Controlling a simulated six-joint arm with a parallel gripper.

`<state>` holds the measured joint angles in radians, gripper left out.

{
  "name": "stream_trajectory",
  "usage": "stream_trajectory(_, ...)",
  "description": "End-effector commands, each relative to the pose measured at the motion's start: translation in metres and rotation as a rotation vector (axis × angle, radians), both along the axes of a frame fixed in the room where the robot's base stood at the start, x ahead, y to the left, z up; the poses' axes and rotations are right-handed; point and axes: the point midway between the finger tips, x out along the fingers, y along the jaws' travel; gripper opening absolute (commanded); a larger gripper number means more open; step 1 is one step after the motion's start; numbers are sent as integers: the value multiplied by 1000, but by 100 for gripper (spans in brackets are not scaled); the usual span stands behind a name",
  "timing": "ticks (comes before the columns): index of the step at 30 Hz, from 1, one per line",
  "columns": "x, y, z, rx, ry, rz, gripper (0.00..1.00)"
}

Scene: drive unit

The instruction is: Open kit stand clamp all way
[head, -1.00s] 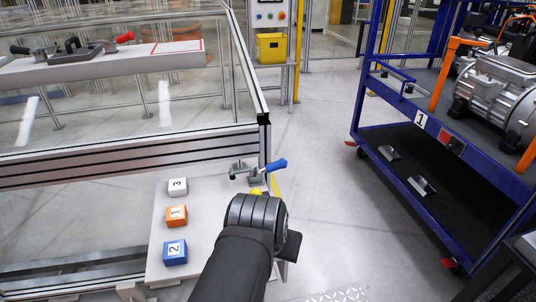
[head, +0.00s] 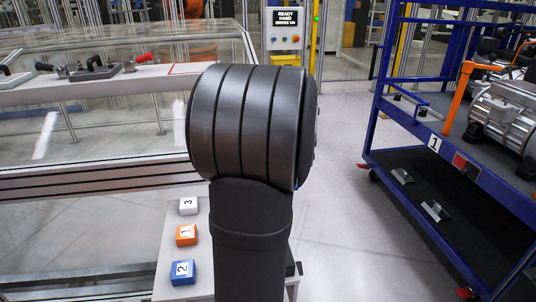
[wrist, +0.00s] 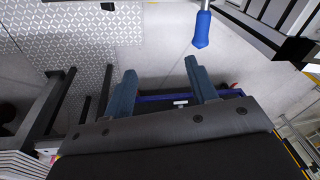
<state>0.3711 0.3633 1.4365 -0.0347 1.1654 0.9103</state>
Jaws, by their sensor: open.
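The kit stand's grey plate (head: 208,228) is at the lower left of centre in the head view. It bears a white block (head: 188,206) marked 3, an orange block (head: 186,235) marked 1 and a blue block (head: 183,272) marked 2. My arm hides nearly all of the clamp in the head view. In the wrist view the clamp's blue handle (wrist: 202,30) hangs from the top edge, apart from the fingertips and beyond them. My gripper (wrist: 160,72) is open and empty, its two blue-grey fingers spread; the head view does not show it.
A blue cart (head: 405,150) with motors stands at the right. A glazed, aluminium-framed enclosure (head: 80,180) is at the left, with a ledge holding black toggle clamps (head: 95,68). A control panel (head: 284,27) stands at the back. Grey floor between stand and cart is clear.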

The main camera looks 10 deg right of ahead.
Motion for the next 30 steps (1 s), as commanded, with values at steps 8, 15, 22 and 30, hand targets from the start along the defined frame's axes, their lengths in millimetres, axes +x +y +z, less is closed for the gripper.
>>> stream_trajectory(8, 80, -5, -51, 77, 81, -174, 53)
stream_trajectory(15, 118, -4, -86, 110, 129, -278, 53)
stream_trajectory(22, 125, -3, -104, 117, 140, -302, 53)
stream_trajectory(30, 124, -3, -153, 116, 139, -301, 53)
